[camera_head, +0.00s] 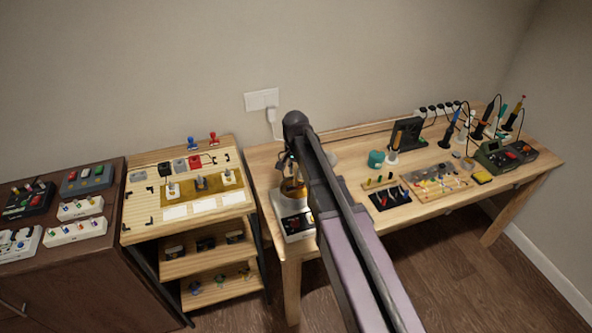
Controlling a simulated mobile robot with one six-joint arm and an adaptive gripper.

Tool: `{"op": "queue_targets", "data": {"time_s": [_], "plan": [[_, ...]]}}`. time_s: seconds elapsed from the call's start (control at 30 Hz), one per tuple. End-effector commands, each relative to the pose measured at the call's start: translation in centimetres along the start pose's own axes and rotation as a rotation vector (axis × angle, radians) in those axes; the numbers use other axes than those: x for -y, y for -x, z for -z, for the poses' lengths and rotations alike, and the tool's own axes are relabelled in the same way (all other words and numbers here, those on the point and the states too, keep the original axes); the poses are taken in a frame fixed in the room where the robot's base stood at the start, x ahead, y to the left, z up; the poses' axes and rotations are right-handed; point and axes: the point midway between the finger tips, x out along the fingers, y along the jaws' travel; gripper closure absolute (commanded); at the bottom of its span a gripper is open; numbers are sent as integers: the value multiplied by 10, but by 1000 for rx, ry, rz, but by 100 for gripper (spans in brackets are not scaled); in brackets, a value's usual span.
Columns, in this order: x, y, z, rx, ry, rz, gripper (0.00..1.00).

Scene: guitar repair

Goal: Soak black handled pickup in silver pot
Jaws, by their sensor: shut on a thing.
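My gripper (287,163) is at the left end of the bench, below the dark wrist joint of my arm. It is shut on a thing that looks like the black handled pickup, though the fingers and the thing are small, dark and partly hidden. Right below the gripper is a small pot (293,191) with an amber tone, on a light heater-like unit (296,226) with a dark front panel. My arm hides the right side of the pot. I cannot tell whether the held thing is inside the pot or just above it.
The wooden bench (350,148) carries a dark upright panel (406,133), a teal item (376,158), a parts tray (437,182) and a green device (502,155). A wooden shelf unit (135,232) with small parts and a dark cabinet (85,262) stand left.

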Motion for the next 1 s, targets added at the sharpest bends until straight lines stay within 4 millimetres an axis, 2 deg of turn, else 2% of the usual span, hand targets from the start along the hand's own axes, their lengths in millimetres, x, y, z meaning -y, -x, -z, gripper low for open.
{"op": "queue_targets", "data": {"time_s": [1.0], "plan": [[0,-23,0,0,0,0,100]]}}
